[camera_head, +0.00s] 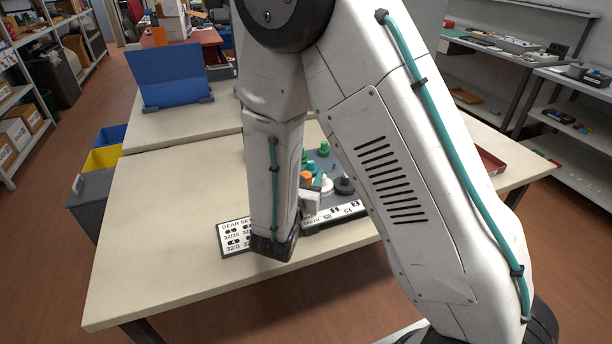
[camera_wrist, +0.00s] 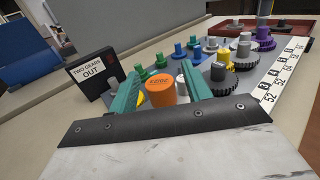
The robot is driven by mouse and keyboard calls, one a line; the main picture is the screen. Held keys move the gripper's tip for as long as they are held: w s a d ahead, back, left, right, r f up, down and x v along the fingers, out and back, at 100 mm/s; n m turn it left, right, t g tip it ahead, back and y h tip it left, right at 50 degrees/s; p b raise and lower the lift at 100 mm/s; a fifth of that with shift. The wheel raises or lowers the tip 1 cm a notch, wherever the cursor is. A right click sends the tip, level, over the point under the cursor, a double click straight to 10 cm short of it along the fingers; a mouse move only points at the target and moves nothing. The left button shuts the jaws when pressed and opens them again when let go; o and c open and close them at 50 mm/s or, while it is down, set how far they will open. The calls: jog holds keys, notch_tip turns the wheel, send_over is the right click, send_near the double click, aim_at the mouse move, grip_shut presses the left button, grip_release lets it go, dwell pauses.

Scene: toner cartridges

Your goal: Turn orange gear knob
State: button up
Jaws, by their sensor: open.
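My gripper (camera_wrist: 157,84) has two teal fingers, spread apart, one on each side of the knob. Whether either finger touches it I cannot tell. In the head view the orange knob (camera_head: 306,177) shows small between my arm links, on a grey board with gears (camera_head: 318,165). My gripper there is mostly hidden by the arm.
Green, white, grey, blue, yellow and purple knobs and dark gears (camera_wrist: 223,75) crowd the board. A sign reading "TWO GEARS OUT" (camera_wrist: 90,72) stands at left. A number strip (camera_wrist: 283,75) runs along the right. The table's left part (camera_head: 165,220) is clear.

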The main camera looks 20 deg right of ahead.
jog(key=v, duration=0.6)
jog(key=shift+s+a, duration=0.55)
jog(key=shift+s, duration=0.1)
